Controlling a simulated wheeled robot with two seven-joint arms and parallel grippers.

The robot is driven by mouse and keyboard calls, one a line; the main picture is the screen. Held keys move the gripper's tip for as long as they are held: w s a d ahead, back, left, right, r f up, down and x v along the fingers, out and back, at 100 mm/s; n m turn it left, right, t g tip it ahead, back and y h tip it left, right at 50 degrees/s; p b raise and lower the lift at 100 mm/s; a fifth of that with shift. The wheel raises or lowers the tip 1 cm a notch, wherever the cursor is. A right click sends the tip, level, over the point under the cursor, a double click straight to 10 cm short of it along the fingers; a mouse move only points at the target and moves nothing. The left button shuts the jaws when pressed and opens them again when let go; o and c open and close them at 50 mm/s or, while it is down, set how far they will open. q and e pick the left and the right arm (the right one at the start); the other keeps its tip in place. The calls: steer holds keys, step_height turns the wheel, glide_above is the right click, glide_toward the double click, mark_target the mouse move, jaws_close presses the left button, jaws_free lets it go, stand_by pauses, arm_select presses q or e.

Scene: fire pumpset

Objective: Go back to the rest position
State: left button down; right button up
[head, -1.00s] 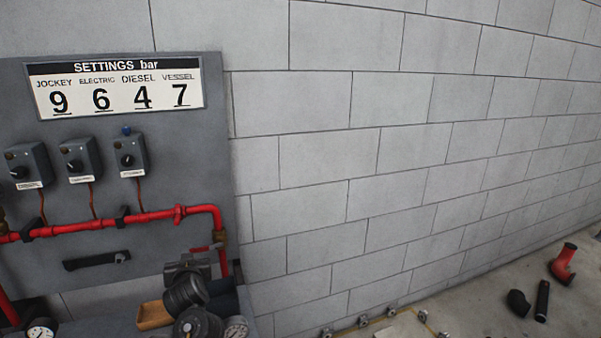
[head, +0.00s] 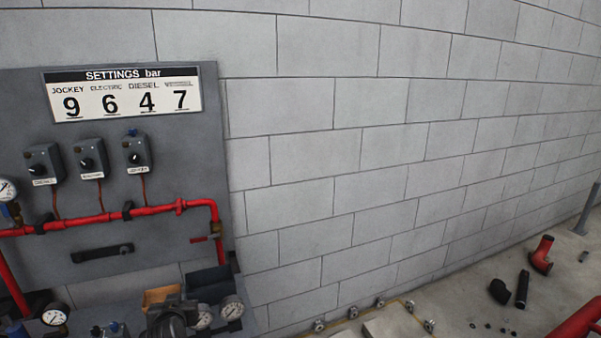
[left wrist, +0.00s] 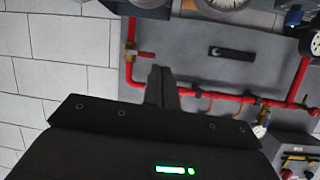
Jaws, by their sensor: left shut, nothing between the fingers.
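My left gripper (left wrist: 160,85) shows in the left wrist view, with its fingers together and nothing between them. It points toward the grey panel (left wrist: 200,65), which looks upside down there, and appears clear of it. The panel (head: 130,215) stands against the wall at the left and bears a settings sign (head: 124,93) reading 9, 6, 4, 7. Below are three switch boxes (head: 90,160), a red pipe (head: 100,218) and a black handle (head: 102,253). My right gripper is not in view.
Pressure gauges (head: 231,308) and a small orange-brown tray (head: 160,296) sit below the panel. On the floor at the right lie a red elbow pipe (head: 541,254) and black fittings (head: 522,290). A grey post (head: 587,208) stands farther right. The block wall (head: 370,150) is bare.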

arm_select(q)
steer(key=s+d+f+m+g+h, duration=0.1)
steer(key=s+d+f+g+h, duration=0.1)
steer(key=s+f, duration=0.5)
steer(key=s+d+f+m+g+h, duration=0.15)
steer(key=s+f, duration=0.25)
steer(key=s, duration=0.6)
steer(key=s+d+f+m+g, duration=0.1)
steer(key=s+g, duration=0.1)
steer(key=s, duration=0.6)
steer(key=s+d+f+g, duration=0.1)
steer(key=s+d+g, duration=0.1)
steer(key=s, duration=0.6)
steer(key=s+d+f+m+g, duration=0.1)
steer(key=s+g, duration=0.1)
steer(key=s, duration=0.7)
step_height(320, 180, down, 26)
steer(key=g+b, duration=0.1)
steer(key=s+a+f+g+b, duration=0.1)
steer(key=s+a+f, duration=0.1)
steer(key=s+f, duration=1.5)
steer(key=shift+a+f, duration=0.3)
steer(key=shift+a, duration=0.05)
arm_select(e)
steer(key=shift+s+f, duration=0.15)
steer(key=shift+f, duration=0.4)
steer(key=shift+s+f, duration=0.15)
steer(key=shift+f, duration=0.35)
